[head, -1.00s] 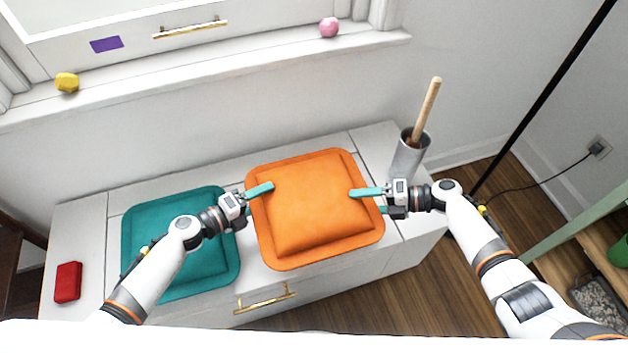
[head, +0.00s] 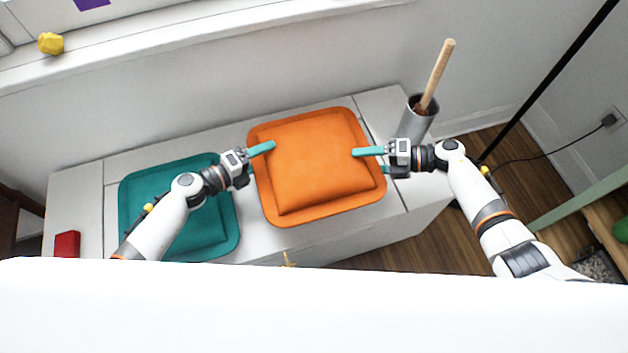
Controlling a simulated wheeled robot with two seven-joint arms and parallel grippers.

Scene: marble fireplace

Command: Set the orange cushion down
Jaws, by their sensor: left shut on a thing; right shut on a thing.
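The orange cushion (head: 312,170) is square with a flat rim and lies level over the right half of the white bench top. My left gripper (head: 262,150) is shut on its left edge, one teal finger on top. My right gripper (head: 368,152) is shut on its right edge in the same way. I cannot tell whether the cushion touches the bench or hangs just above it. A teal cushion (head: 140,195) lies on the bench to the left, partly hidden by my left arm.
The white bench (head: 80,190) stands against the wall. A metal holder (head: 416,122) with a wooden stick (head: 438,72) stands at its right end. A red box (head: 67,244) lies at the left end. A yellow lump (head: 51,43) sits on the ledge. A black pole (head: 545,82) rises at right.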

